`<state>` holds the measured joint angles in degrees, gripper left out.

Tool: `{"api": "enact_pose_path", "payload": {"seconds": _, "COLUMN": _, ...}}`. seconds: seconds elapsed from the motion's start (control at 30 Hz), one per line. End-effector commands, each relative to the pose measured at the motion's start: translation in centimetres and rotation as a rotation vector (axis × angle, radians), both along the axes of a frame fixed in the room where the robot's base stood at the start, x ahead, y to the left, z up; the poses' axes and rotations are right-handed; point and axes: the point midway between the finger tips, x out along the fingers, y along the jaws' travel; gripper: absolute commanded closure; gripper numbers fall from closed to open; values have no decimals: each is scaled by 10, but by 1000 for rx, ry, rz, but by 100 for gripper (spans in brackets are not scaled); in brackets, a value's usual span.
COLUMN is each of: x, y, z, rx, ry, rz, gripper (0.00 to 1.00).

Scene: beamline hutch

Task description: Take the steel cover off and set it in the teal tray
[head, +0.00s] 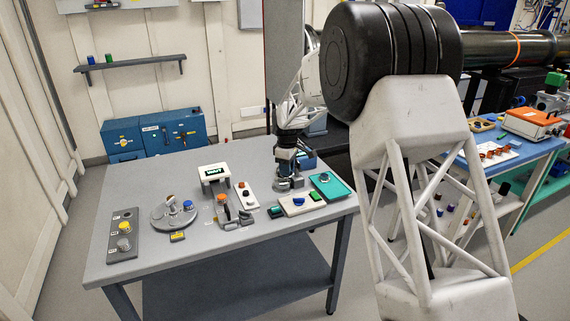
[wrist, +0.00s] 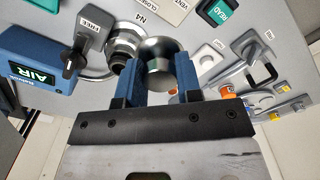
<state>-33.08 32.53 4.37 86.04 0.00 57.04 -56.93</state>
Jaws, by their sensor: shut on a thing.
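My gripper (wrist: 160,82) has blue fingers shut on a shiny steel cover (wrist: 159,48), gripping its round knob in the wrist view. The cover's wide rim shows beyond the fingertips. A dark ringed round fitting (wrist: 122,42) shows beside the cover; I cannot tell whether the cover touches anything below it. In the head view my gripper (head: 288,178) points down over the right part of the table. The teal tray (head: 337,191) lies just right of it at the table's right edge, with a small round dark thing in it.
The grey table (head: 160,180) holds a white-topped stand (head: 214,170), a round grey base (head: 172,214), a panel with knobs (head: 123,236) and a white plate with a blue knob (head: 300,204). In the wrist view a blue AIR box (wrist: 40,62) is at left.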

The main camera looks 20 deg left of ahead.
Motion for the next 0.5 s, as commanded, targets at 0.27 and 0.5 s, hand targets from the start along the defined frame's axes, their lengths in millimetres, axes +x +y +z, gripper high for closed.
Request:
{"api": "enact_pose_path", "payload": {"seconds": 0.27, "x": -32, "y": -20, "z": 4, "rx": 0, "ry": 0, "rz": 0, "gripper": 92}}
{"api": "enact_pose_path", "payload": {"seconds": 0.5, "x": -50, "y": -32, "z": 6, "rx": 0, "ry": 0, "rz": 0, "gripper": 92}}
